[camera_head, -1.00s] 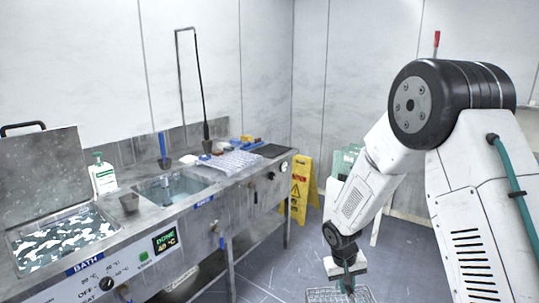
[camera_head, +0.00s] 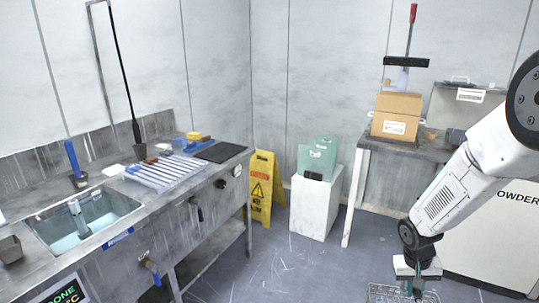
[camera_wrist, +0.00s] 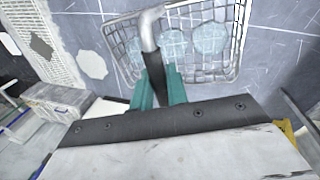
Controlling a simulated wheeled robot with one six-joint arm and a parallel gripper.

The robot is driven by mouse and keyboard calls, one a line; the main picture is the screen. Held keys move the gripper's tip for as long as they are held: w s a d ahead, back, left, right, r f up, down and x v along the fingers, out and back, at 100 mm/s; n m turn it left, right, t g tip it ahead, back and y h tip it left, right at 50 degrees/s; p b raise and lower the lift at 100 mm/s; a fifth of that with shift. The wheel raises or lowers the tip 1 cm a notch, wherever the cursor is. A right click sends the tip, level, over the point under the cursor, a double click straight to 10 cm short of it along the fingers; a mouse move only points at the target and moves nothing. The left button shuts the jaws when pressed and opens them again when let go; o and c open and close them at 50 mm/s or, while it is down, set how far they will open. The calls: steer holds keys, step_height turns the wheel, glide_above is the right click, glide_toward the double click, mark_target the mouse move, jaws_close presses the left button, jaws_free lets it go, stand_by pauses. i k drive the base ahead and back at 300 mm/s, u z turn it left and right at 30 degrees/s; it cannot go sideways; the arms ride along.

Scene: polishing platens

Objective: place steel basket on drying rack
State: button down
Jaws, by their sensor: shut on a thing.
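The steel basket (camera_head: 388,293) is a wire mesh basket at the bottom edge of the head view, partly cut off. In the wrist view the basket (camera_wrist: 233,57) holds several pale blue round discs, above the floor. A white slatted rack (camera_head: 168,171), which looks like the drying rack, lies on the steel counter left of the centre, well away from my gripper. Nothing stands on its slats.
The steel counter (camera_head: 115,243) has a water-filled sink (camera_head: 90,222), with a dark mat (camera_head: 220,151) beyond the rack. A yellow floor sign (camera_head: 261,188) and a white pedestal (camera_head: 316,205) stand behind. A bench with a cardboard box (camera_head: 396,115) is at right. The mid floor is clear.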

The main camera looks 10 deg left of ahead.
mark_target(173, 170)
steer(key=u, duration=0.05)
steer(key=i, duration=0.65)
steer(key=u, duration=0.8)
steer(key=i, duration=0.65)
steer(key=u, duration=0.55)
